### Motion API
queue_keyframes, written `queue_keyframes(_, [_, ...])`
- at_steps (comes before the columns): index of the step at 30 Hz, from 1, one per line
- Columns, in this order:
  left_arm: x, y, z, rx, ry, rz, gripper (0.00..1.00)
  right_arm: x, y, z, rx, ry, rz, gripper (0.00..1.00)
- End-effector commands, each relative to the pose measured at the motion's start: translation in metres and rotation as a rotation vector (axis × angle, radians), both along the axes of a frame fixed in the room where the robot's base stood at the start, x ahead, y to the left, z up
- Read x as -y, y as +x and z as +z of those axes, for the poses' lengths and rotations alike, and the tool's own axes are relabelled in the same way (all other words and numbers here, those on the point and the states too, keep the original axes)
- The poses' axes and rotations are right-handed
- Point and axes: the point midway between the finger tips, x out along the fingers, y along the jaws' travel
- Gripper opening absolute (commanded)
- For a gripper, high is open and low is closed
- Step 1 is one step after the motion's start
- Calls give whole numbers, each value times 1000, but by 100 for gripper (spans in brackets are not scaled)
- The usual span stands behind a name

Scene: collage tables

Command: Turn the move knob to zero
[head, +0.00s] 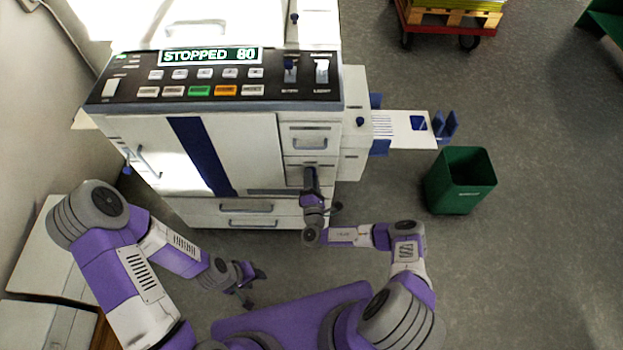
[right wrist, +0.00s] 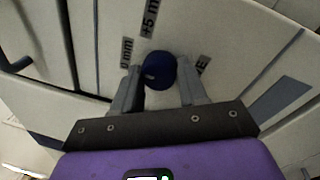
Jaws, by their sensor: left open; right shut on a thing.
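The move knob (right wrist: 160,70) is a round, dark blue knob on the machine's pale front, seen in the right wrist view. Labels around it read in part "mm" to its left, "+5 m" above and "E" to its right; my fingers and the frame edge cut them off. My right gripper (right wrist: 160,88) has its two fingers on either side of the knob and is shut on it. In the head view my right gripper (head: 311,180) is at the machine's front and hides the knob. My left gripper (head: 252,280) is open and empty, low in front of the machine.
The machine (head: 240,140) has a control panel whose display (head: 211,56) reads "STOPPED 80". Drawers with handles (head: 246,208) lie below. A side tray (head: 400,127) sticks out to the right, near a green bin (head: 460,182). The floor at right is mostly clear.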

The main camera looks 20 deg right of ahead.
Motion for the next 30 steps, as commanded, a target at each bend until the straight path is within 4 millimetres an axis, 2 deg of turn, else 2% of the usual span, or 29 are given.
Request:
queue_keyframes(1, [0, 0, 0, 0, 0, 0, 43, -2, -1, -1, -3, 0, 4, 12])
queue_keyframes(2, [0, 0, 0, 0, 0, 0, 43, -2, -1, -1, -3, 0, 4, 47])
queue_keyframes(6, [0, 0, 0, 0, 0, 0, 43, -1, -1, -1, -2, 0, 2, 68])
queue_keyframes(14, [0, 0, 0, 0, 0, 0, 43, -1, -1, 0, -1, -1, 2, 68])
queue_keyframes(17, [0, 0, 2, 0, 0, 0, 43, -2, -6, -1, -3, 0, 3, 68])
queue_keyframes(27, [0, 0, 17, 0, 0, 0, 43, -13, -58, -6, -4, 1, 1, 68])
queue_keyframes(30, [0, 0, 19, 0, 0, 0, 43, -16, -68, -7, -3, 1, 2, 68])
